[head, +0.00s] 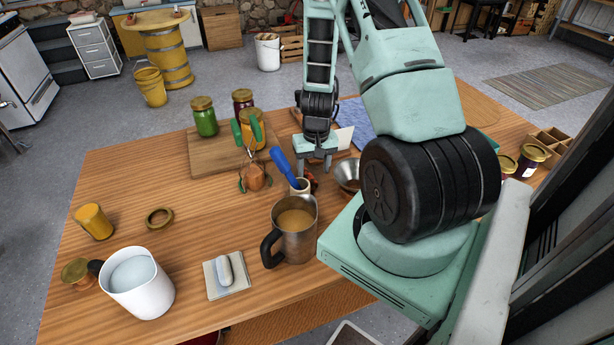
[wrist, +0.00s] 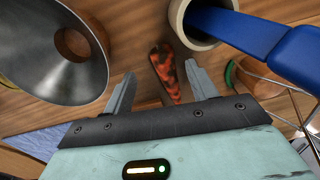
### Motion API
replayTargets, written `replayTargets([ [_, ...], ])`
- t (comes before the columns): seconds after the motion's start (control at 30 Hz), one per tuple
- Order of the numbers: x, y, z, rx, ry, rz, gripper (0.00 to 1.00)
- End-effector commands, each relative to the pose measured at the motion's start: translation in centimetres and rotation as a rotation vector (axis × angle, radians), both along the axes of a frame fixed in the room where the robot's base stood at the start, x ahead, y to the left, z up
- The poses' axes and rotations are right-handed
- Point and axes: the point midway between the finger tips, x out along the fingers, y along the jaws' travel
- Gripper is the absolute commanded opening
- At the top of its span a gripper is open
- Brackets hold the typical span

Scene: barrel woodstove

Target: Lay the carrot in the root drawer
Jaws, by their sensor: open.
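My gripper (head: 316,164) is open and pointed down over the table, just behind the blue-handled tool. In the wrist view, a slim orange-red object with dark mottling (wrist: 165,72) lies between the open fingertips (wrist: 160,76); neither finger visibly grips it. I cannot tell whether it is the carrot; no other clear carrot shows. In the head view it is mostly hidden behind my gripper and the small pot. I cannot identify the root drawer for certain; a white drawer unit (head: 94,47) stands on the floor at the back left, its drawers seeming shut.
A small pale pot (wrist: 192,36) with a blue-handled tool (wrist: 255,38) and a metal funnel (wrist: 50,50) flank my fingers. A steel mug (head: 296,228) stands in front. Jars stand on a cutting board (head: 205,152) behind left. A wooden divided box (head: 552,140) is far right.

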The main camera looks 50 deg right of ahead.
Motion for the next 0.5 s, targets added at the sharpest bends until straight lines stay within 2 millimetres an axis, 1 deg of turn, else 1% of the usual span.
replayTargets([
  [0.23,-0.1,0.8,-2.8,0.004,0.004,-0.001,0.57],
  [0.3,0.0,0.7,-3.7,0.002,0.003,0.0,0.57],
  [0.4,0.0,0.8,-4.4,0.003,0.002,0.0,0.57],
  [0.5,0.0,0.8,-4.8,0.001,0.0,0.0,0.57],
])
